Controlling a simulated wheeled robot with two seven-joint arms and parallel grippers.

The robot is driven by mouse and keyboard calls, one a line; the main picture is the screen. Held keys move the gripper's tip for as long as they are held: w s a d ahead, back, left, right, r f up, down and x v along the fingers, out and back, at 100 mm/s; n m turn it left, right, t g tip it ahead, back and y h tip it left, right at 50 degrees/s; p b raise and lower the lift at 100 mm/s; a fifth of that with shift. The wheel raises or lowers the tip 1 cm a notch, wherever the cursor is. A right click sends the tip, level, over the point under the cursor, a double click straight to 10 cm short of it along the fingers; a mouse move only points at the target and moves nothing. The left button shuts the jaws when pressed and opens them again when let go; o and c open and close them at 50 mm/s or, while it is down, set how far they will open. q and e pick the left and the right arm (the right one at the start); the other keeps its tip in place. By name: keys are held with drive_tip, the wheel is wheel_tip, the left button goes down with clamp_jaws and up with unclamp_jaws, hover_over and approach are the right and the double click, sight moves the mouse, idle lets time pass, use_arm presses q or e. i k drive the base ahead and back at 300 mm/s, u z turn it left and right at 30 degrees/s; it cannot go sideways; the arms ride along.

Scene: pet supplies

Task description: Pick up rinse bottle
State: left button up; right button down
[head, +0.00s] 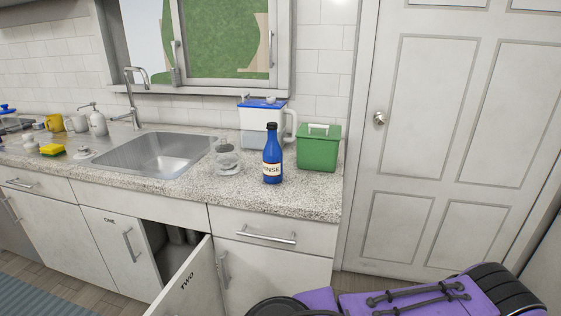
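The rinse bottle (272,160) stands upright on the speckled countertop (245,194), near the front edge and right of the sink. It is blue with a dark cap and a pale label that reads "RINSE". Nothing holds it. Neither of my grippers shows in the head view. A purple and black part of my own body is at the bottom right.
A clear glass item (228,160) stands just left of the bottle. A green bin (318,148) and a blue-lidded white container (262,125) stand behind it. The sink (155,152) is further left. Cabinet door "TWO" (188,285) hangs open below the counter.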

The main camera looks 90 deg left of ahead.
sight(272, 153)
drive_tip(key=u, duration=2.3)
